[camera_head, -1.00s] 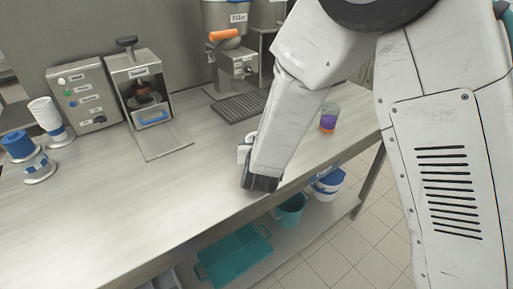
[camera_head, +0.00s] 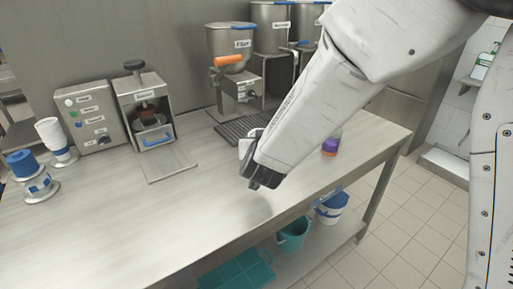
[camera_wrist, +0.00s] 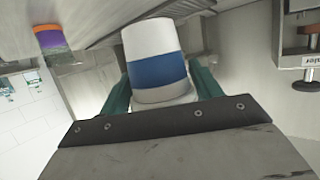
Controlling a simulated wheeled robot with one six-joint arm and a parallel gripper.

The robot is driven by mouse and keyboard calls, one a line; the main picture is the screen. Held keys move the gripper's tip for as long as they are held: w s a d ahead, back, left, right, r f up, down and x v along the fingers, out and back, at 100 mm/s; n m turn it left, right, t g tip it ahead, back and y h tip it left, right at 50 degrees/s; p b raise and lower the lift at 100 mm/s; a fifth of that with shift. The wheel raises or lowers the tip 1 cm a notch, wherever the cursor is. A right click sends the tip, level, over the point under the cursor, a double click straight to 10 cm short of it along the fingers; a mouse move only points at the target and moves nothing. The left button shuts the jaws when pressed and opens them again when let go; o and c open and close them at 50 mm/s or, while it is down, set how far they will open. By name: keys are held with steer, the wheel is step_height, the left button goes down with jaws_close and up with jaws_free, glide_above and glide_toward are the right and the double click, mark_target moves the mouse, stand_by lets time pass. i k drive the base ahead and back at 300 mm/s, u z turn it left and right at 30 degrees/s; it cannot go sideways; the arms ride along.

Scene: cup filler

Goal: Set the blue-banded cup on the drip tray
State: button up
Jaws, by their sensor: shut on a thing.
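The blue-banded cup (camera_wrist: 154,62) is white with a wide blue band. In the wrist view it sits between the green fingers of my gripper (camera_wrist: 162,88), which is shut on it. In the head view only a white sliver of the cup (camera_head: 244,147) shows beside my wrist, in the air over the bench. The drip tray (camera_head: 232,131) is a dark ribbed grate at the back of the bench, below the filler. The held cup is on the near side of the tray, apart from it as far as I can see. My arm hides part of the tray's right side.
The filler (camera_head: 232,50) with an orange handle stands behind the tray. A sealer (camera_head: 148,110) and a button box (camera_head: 92,117) stand left. Cup stacks (camera_head: 55,138) are at far left. A purple-and-orange cup (camera_head: 330,147) is right, partly behind my arm. The front bench is clear.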

mark_target(245, 127)
steer(key=z, duration=0.85)
steer(key=i, duration=0.85)
steer(key=u, duration=2.2)
steer(key=i, duration=0.3)
steer(key=z, duration=0.2)
